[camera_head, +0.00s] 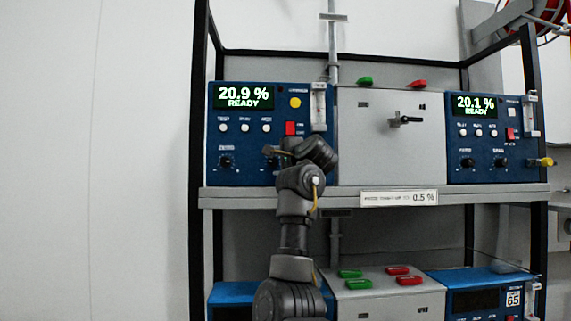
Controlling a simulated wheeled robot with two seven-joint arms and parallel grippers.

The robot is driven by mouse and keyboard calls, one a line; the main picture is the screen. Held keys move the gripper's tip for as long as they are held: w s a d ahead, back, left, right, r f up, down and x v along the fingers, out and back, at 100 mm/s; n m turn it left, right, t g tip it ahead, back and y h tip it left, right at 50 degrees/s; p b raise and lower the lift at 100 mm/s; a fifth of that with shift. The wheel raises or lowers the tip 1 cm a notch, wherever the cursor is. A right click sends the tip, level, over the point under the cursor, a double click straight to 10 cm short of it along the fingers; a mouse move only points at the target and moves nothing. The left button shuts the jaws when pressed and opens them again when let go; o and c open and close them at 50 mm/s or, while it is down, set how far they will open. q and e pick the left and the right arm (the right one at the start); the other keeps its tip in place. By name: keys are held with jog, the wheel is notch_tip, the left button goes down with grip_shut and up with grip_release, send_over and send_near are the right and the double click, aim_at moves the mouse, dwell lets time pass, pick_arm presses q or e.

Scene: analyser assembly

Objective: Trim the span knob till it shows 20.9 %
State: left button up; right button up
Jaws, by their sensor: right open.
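The left blue analyser (245,176) stands on the upper shelf. Its green display (243,96) reads 20.9 % READY. Its zero knob (226,161) is in clear view at the lower left of the panel. My right gripper (276,152) is open in front of the lower right of this panel. The gripper and wrist hide most of the span knob area there, so I cannot tell whether the fingers touch the knob. My left gripper is not in view.
A grey cabinet (365,150) with a black handle stands beside the analyser. A second blue analyser (485,176) at the right reads 20.1 % READY. The shelf edge carries a 0.5 % label (399,198). More units stand on the lower shelf.

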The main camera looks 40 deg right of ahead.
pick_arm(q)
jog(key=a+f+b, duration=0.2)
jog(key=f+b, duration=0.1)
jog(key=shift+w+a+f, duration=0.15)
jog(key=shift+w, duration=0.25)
pick_arm(e)
jog(key=v, duration=0.9)
jog(key=shift+s, duration=0.15)
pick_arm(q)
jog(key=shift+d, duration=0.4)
